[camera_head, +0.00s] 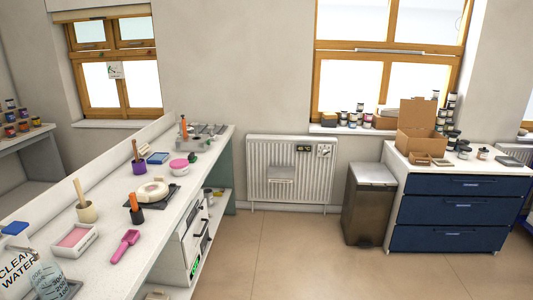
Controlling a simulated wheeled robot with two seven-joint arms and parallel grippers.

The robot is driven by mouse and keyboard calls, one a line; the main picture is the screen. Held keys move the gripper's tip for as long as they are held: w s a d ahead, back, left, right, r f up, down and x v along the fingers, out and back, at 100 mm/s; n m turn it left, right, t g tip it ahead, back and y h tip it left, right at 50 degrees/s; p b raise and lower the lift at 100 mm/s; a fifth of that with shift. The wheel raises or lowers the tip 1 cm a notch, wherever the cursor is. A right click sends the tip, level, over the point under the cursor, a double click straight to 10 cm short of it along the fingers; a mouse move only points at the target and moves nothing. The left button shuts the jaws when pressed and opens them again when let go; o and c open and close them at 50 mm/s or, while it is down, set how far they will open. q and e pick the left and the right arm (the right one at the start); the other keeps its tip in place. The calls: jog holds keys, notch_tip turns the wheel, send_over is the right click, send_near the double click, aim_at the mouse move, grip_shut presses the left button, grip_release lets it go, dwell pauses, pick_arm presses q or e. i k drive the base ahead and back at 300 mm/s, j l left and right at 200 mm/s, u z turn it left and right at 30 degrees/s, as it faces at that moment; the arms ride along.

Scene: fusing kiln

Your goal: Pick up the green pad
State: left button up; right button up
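A small dark green item (193,157) is on the white counter at the left, just beyond a pink round item. It is too small to tell whether it is the green pad. A flat blue pad-like thing (157,158) lies to its left on the same counter. Neither of my grippers is in view.
The long white counter (160,226) also holds a pink tool (125,246), a pink-filled tray (75,240), cups with brushes and a water jug (50,279). A bin (369,205) and blue drawers (459,212) stand right. The floor (290,255) between is clear.

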aim_at(192, 158)
jog(key=i+u, duration=0.2)
jog(key=i, duration=0.2)
jog(key=i+l+u, duration=0.2)
jog(key=i, duration=0.2)
jog(key=i+l+u, duration=0.2)
jog(key=i, duration=0.25)
jog(key=i+l+u, duration=0.2)
jog(key=i, duration=0.15)
